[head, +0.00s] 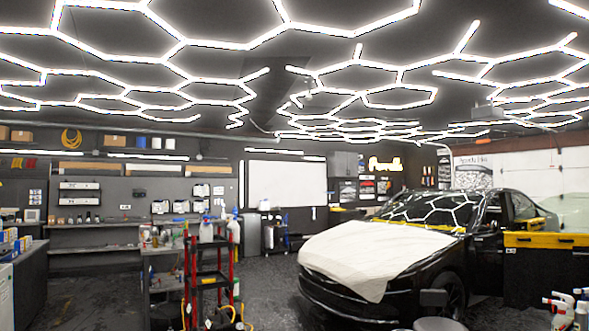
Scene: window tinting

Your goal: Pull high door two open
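No door marked as high door two can be made out. A small grey wall cabinet (344,164) hangs high on the far wall, and its doors look closed. A black car (345,287) stands right of centre with a white cover (370,250) over its hood. A black panel with a yellow strip (545,240), perhaps an open car door, juts out at the right. Neither of my grippers is in view.
A red and black cart (207,280) with bottles stands left of centre in front. Workbenches line the left and back walls. Spray bottles (565,310) stand at the lower right. Dark floor (265,285) is clear between cart and car.

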